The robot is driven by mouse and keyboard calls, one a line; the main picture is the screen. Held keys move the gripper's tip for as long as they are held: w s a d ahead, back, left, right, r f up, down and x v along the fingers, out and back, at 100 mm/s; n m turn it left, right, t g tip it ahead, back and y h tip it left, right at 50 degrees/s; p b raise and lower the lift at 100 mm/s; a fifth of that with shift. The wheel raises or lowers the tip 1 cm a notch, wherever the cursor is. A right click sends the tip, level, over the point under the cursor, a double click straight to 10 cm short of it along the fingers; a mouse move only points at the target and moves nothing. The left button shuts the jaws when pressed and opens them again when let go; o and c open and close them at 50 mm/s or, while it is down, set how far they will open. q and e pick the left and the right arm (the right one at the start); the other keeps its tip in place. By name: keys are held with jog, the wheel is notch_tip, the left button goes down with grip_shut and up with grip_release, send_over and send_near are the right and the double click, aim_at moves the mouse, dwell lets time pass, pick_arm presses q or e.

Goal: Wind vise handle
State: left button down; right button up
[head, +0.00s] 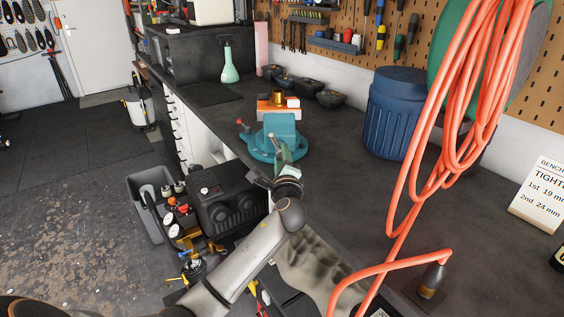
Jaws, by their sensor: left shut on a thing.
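The teal vise (281,127) stands on the dark workbench top near its front edge. A white and orange block with a brass piece (278,103) shows at its far side. My left gripper (282,160) is at the near side of the vise, where the handle is, and is shut on it. The handle itself is mostly hidden by the gripper and wrist, so its angle cannot be told. My right gripper is not in view.
A blue ribbed bin (394,112) stands right of the vise. An orange hose (466,110) hangs in front at the right. Black bowls (306,87) line the wall. A black compressor (230,200) stands on the floor below the bench. The bench top right of the vise is clear.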

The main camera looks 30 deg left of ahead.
pick_arm(q)
jog(key=n+b, duration=0.3)
jog(key=n, duration=0.2)
jog(key=shift+n, duration=0.3)
jog(key=shift+r+n+b, duration=0.1)
jog(key=shift+n+b, duration=0.3)
jog(key=shift+n, duration=0.8)
jog(key=shift+a+r+n+b, duration=0.1)
jog(key=shift+n+b, duration=0.55)
jog(key=shift+n, duration=0.55)
jog(key=shift+r, duration=0.15)
